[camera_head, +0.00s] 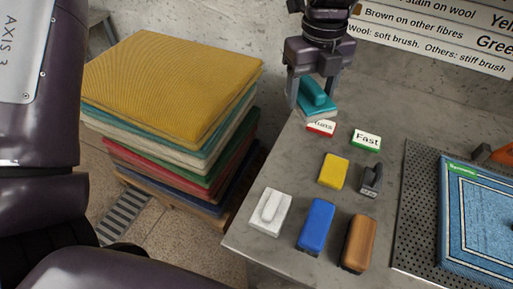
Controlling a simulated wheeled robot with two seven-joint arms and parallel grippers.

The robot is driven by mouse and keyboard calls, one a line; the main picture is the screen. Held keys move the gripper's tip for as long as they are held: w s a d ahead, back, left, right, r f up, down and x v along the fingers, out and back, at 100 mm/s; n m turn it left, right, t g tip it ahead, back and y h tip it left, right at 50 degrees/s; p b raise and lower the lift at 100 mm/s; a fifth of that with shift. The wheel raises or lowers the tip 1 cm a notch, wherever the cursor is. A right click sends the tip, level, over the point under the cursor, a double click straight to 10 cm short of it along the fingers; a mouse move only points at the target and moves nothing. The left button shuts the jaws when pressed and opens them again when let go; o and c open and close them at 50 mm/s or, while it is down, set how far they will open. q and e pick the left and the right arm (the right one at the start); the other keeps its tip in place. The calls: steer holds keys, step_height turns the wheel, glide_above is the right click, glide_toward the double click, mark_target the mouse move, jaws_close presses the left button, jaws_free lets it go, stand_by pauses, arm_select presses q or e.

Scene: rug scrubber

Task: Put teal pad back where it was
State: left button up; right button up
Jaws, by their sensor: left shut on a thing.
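The teal pad (318,108) has a teal handle block on top and a paler lower edge. It is at the back left of the grey table (290,155). My left gripper (313,92) points down, with its fingers on either side of the handle, shut on it. I cannot tell whether the pad touches the table or hangs just above it. A red-edged card (321,127) lies directly in front of the pad, its word partly covered. My right gripper is not in view.
A green-edged "Fast" card (366,140), yellow block (333,171), small dark grey tool (371,180), white pad (270,212), blue brush (315,225) and brown brush (358,242) stand on the table. A blue rug (480,215) lies right; stacked rugs (175,85) stand left.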

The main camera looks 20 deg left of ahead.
arm_select(q)
steer(key=shift+s+a+f, duration=0.2)
steer(key=shift+a+f, duration=0.25)
steer(key=shift+f, duration=0.05)
glide_above(294, 163)
step_height(294, 163, down, 14)
steer(key=shift+r+p, duration=0.2)
steer(key=shift+p, duration=0.2)
step_height(294, 163, down, 5)
steer(key=shift+f, duration=0.1)
steer(key=shift+f, duration=0.15)
steer(key=o, duration=0.9)
steer(key=shift+o, duration=0.2)
